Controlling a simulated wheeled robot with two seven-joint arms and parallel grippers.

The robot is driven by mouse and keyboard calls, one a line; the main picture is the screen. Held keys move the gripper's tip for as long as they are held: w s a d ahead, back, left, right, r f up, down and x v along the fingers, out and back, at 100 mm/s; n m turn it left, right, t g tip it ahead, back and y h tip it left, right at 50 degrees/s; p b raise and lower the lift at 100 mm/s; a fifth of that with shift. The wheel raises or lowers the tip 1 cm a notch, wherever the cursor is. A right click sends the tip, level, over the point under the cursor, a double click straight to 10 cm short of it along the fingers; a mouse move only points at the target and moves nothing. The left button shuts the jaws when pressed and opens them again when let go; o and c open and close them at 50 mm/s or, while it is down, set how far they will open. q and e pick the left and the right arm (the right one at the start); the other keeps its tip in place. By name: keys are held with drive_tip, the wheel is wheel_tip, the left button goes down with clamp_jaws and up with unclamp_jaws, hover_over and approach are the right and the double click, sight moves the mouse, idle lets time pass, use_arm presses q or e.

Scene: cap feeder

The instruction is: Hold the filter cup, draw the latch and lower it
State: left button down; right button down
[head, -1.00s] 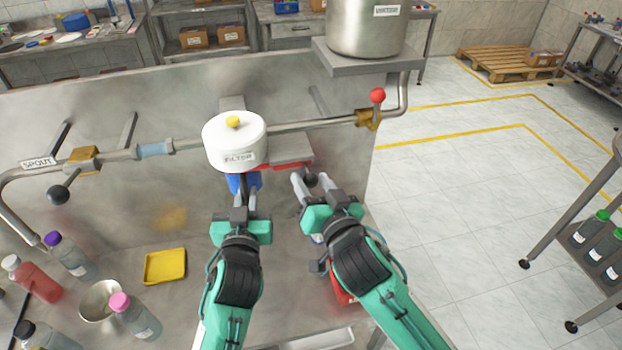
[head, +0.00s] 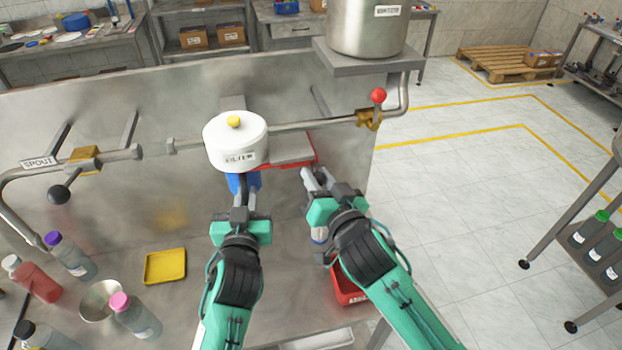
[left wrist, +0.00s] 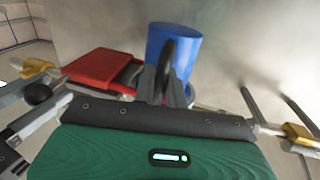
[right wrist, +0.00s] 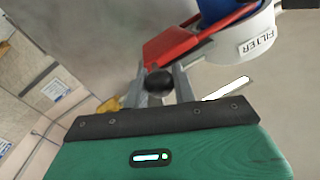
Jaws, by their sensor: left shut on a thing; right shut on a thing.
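The white filter housing (head: 236,146) with a yellow top knob is on the pipe. The blue filter cup (head: 250,184) is beneath it, mostly hidden in the head view; it shows upright in the left wrist view (left wrist: 174,55). My left gripper (head: 243,190) is shut on the cup's dark handle (left wrist: 167,62). The red latch plate (head: 316,150) sticks out to the right of the housing. My right gripper (head: 314,184) is shut on the latch's black ball knob (right wrist: 158,83), which sits between its fingers in the right wrist view.
A red-handled valve (head: 378,96) is on the pipe at right. A red bin (head: 347,292) lies below my right arm. A yellow tray (head: 165,266), a metal bowl (head: 101,300) and several bottles stand at left. The bench between tray and left arm is clear.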

drive_tip(key=w+d, duration=0.1)
drive_tip(key=d, duration=0.5)
drive_tip(key=shift+w, duration=0.4)
drive_tip(key=c, duration=1.5)
unclamp_jaws()
drive_tip(key=shift+d, duration=0.1)
drive_tip(key=o, duration=0.3)
drive_tip(key=shift+d, duration=0.1)
drive_tip(key=shift+o, duration=0.2)
drive_tip(key=shift+w+d, duration=0.1)
drive_tip(key=v, duration=1.2)
